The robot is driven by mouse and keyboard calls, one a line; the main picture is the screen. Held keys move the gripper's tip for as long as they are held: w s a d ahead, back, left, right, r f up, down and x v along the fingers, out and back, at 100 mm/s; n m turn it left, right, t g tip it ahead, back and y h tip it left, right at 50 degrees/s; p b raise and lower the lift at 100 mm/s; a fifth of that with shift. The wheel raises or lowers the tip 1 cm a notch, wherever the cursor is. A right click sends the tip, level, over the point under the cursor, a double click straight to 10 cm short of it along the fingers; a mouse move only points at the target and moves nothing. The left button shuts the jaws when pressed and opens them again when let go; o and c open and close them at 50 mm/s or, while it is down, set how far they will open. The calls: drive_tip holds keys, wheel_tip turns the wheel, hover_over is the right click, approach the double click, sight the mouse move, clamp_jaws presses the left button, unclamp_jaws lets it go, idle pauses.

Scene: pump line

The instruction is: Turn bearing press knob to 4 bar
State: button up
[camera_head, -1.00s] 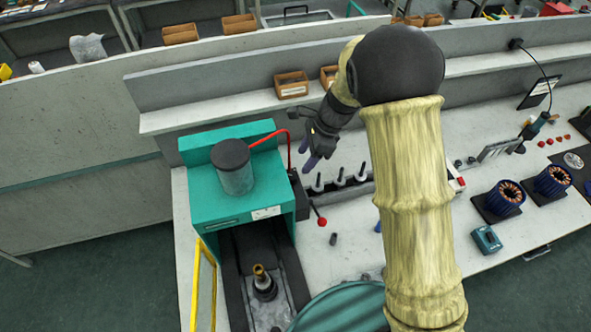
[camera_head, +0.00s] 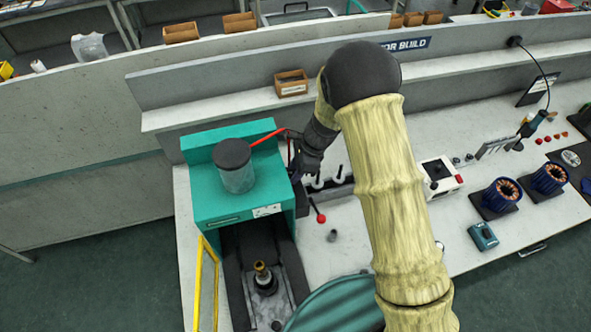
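The bearing press is a teal machine (camera_head: 212,205) on the left end of the bench, with a grey cylinder (camera_head: 236,168) on top. A red hose (camera_head: 265,140) runs from the cylinder to its right side. My gripper (camera_head: 295,175) is at the press's upper right side, close to or touching it. The fingers are small and mostly hidden, so I cannot tell whether they are open or shut, or whether they hold anything. The knob and any pressure reading cannot be made out. A red-ended lever (camera_head: 321,218) stands just right of the press.
A part (camera_head: 264,279) stands in the press bay, with a yellow guard rail (camera_head: 205,285) at its left. White-tipped items (camera_head: 340,172) stand behind my forearm. A white box with a black knob (camera_head: 438,176), blue-ringed stators (camera_head: 502,195) and a teal device (camera_head: 483,236) lie to the right.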

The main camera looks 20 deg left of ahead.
drive_tip(key=shift+c, duration=0.8)
drive_tip(key=shift+s+m+t+b, duration=0.1)
drive_tip(key=shift+m+t+b, duration=0.45)
drive_tip(key=shift+m, duration=0.95)
drive_tip(key=shift+y, duration=0.3)
drive_tip(key=o, duration=1)
